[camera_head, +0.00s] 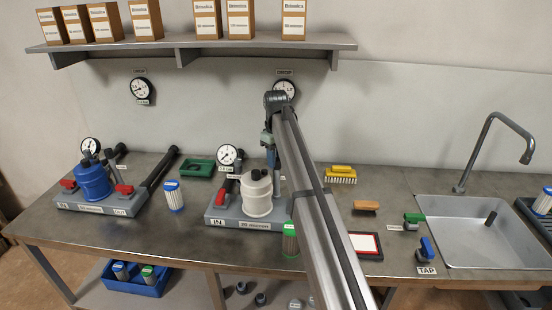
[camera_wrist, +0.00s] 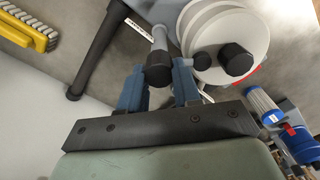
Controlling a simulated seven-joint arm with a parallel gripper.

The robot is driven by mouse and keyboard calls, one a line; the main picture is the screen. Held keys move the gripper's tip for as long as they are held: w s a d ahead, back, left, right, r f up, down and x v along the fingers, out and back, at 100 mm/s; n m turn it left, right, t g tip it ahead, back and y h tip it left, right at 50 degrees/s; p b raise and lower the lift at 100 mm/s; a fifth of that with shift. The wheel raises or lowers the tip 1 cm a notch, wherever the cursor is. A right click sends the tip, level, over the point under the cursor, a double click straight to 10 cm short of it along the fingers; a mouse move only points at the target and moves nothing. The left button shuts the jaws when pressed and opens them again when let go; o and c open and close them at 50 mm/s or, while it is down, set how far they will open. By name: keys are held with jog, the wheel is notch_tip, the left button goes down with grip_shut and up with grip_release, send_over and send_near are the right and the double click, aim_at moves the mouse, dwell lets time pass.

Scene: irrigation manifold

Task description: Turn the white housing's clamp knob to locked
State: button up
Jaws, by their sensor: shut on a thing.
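The white housing (camera_head: 257,198) stands upright on the right-hand grey manifold base, with black caps on its top. In the wrist view the white housing (camera_wrist: 222,45) fills the upper right, seen from close by. The clamp knob (camera_wrist: 158,72), a black end on a grey stem beside the housing, sits between the two blue fingers of my gripper (camera_wrist: 158,88). My gripper is shut on it. In the head view my gripper (camera_head: 271,158) is just behind and right of the housing, partly hidden by my arm. I cannot read the knob's lock position.
A blue housing (camera_head: 92,182) on a like base stands to the left. A yellow brush (camera_head: 341,173), orange block (camera_head: 366,206) and sink (camera_head: 470,235) are to the right. Gauges hang on the wall.

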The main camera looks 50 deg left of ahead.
jog(key=shift+n, duration=0.5)
jog(key=o, duration=1.1)
jog(key=shift+c, duration=0.2)
notch_tip(320, 180, up, 14)
jog(key=shift+f, duration=0.1)
dwell(0.4)
